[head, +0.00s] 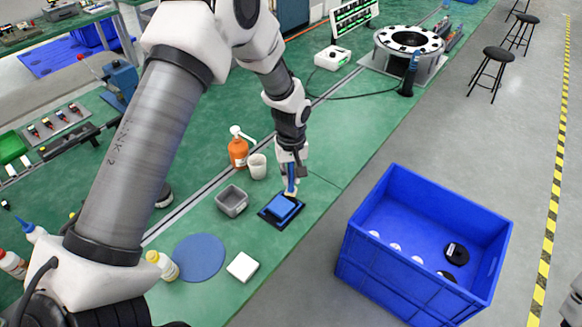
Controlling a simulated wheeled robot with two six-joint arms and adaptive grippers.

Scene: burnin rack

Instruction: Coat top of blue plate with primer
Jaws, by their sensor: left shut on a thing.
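The blue plate (280,207) lies on a black base (296,219) near the right edge of the green bench. My left gripper (291,172) is above the plate's far edge. It is shut on a brush with a blue handle (291,184), held upright. The pale bristle end (290,193) points down at the far edge of the plate; I cannot tell whether it touches. The plate's top looks blue, and no coating can be made out. Which container holds primer cannot be told. My right gripper is not in view.
An orange pump bottle (238,152), a white cup (257,167) and a grey open box (231,201) stand left of the plate. A blue round mat (199,257), white block (242,267) and yellow-capped bottle (162,266) are nearer. A blue crate (400,275) stands right.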

